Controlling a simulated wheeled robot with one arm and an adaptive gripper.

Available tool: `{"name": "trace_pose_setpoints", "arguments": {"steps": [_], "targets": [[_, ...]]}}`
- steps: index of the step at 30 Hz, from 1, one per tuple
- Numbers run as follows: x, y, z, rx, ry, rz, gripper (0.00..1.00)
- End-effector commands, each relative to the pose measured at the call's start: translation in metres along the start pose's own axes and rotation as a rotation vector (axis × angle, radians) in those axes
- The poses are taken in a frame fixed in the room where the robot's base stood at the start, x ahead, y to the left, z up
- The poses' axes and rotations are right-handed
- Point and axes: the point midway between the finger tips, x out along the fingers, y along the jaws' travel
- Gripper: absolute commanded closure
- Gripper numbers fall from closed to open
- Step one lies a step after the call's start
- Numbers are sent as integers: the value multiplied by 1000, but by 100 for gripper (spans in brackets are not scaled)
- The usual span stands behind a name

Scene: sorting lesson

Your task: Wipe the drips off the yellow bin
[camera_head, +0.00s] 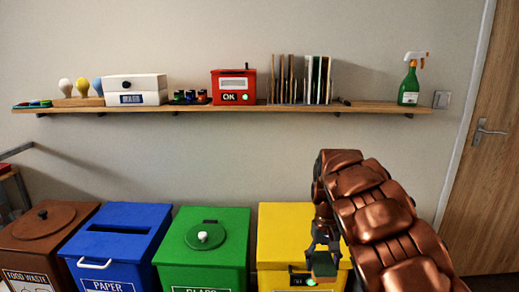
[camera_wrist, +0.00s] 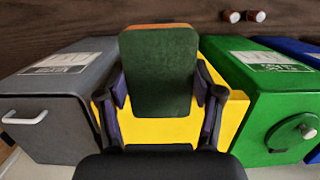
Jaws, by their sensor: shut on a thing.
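The yellow bin (camera_head: 283,222) stands at the right end of the row in the head view, partly hidden by my arm. It also shows in the wrist view (camera_wrist: 232,115), behind the pad. My gripper (camera_head: 323,258) is in front of the bin. In the wrist view my gripper (camera_wrist: 160,88) is shut on a dark green pad with an orange edge (camera_wrist: 160,60), one finger at each side. The pad covers the middle of the bin in that view. I cannot tell whether it touches the bin. No drips can be made out.
The green bin (camera_head: 205,255), blue bin (camera_head: 118,217) and brown bin (camera_head: 40,222) stand to the left. A grey bin (camera_wrist: 50,115) flanks the yellow one in the wrist view. Two small cylinders (camera_wrist: 244,16) lie on the floor. A shelf (camera_head: 225,107) holds a spray bottle (camera_head: 409,88).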

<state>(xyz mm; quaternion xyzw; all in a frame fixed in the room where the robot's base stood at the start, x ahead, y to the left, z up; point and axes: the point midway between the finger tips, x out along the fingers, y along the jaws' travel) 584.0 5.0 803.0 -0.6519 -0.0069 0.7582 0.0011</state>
Motion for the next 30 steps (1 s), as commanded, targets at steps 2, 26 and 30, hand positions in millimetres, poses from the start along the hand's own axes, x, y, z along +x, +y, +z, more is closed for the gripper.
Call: {"name": "trace_pose_setpoints", "arguments": {"steps": [2, 26, 30], "targets": [[-17, 0, 6, 1, -5, 0, 62], [-79, 3, 32, 9, -2, 10, 62], [-78, 3, 33, 8, -2, 10, 62]]}}
